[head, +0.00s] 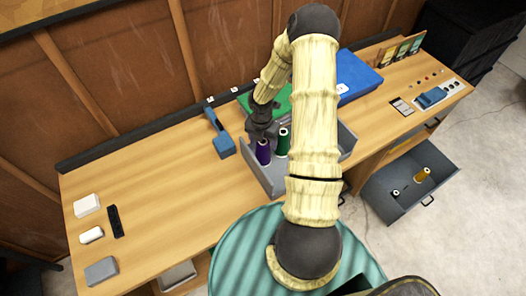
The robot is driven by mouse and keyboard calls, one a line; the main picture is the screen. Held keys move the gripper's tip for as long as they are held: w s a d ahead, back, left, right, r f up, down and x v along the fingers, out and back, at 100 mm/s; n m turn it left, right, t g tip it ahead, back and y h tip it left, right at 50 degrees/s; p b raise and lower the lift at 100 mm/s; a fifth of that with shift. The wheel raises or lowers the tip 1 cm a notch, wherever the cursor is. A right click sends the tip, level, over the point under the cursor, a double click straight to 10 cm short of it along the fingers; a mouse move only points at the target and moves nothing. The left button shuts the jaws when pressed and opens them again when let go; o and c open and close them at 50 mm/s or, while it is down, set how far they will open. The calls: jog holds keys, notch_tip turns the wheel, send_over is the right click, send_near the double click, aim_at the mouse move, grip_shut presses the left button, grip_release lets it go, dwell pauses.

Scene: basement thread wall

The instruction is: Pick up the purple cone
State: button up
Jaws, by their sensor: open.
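The purple cone (263,152) stands upright in a grey tray (262,178) near the middle of the wooden table. My gripper (262,138) is open and sits right at the top of the purple cone, pointing down. I cannot tell whether the fingers are around the cone's top or just above it. A green cone (282,142) stands close beside it on the right, in the same tray. My arm hides much of the tray's right part and whatever is there.
A blue tool (222,142) lies left of the tray. A blue box (355,80) stands behind my arm, and a green item (246,100) lies behind the gripper. An open drawer (443,180) holding a yellow cone (421,174) juts out at right. The table's left-centre is clear.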

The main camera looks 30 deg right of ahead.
dwell(0.4)
grip_shut()
jog(key=shift+r, duration=0.1)
notch_tip(320, 180, up, 10)
jog(key=shift+b, duration=0.3)
dwell(0.6)
